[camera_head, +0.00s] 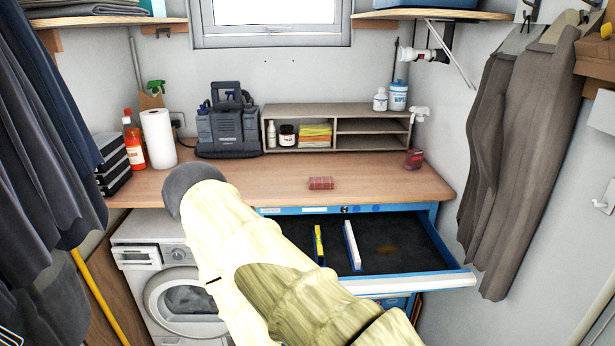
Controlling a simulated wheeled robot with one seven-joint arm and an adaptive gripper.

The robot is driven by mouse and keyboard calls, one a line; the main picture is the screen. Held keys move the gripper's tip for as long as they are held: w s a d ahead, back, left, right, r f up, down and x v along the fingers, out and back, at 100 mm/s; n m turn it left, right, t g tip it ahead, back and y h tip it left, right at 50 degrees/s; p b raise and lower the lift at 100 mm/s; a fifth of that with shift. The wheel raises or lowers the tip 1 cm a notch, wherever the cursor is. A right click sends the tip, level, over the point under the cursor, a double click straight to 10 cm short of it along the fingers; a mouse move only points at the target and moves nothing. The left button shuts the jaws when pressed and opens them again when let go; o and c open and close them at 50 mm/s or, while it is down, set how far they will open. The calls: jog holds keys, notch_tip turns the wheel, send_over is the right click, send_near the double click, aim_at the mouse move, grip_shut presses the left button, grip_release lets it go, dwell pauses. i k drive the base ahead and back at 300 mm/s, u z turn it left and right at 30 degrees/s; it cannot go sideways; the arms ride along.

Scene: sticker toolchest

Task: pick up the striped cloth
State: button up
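A small folded red cloth with pale stripes (320,183) lies flat on the wooden worktop (385,180), near its front edge and right of the middle. Nothing touches it. My arm, in a cream sleeve, reaches up from the bottom of the picture and ends in a dark grey rounded part over the worktop's front left. That part is left of the cloth and apart from it. My gripper's fingers do not show.
A blue drawer (395,282) stands open below the worktop, with yellow and white strips inside. Behind the cloth is a shelf unit (370,111) with folded yellow cloths. A paper roll (158,139), spray bottles and a grey machine (227,124) stand back left. A washing machine (150,257) is below.

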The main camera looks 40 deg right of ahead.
aim_at(322, 182)
jog(key=u, duration=0.05)
jog(key=i, duration=1.15)
jog(key=z, duration=1.5)
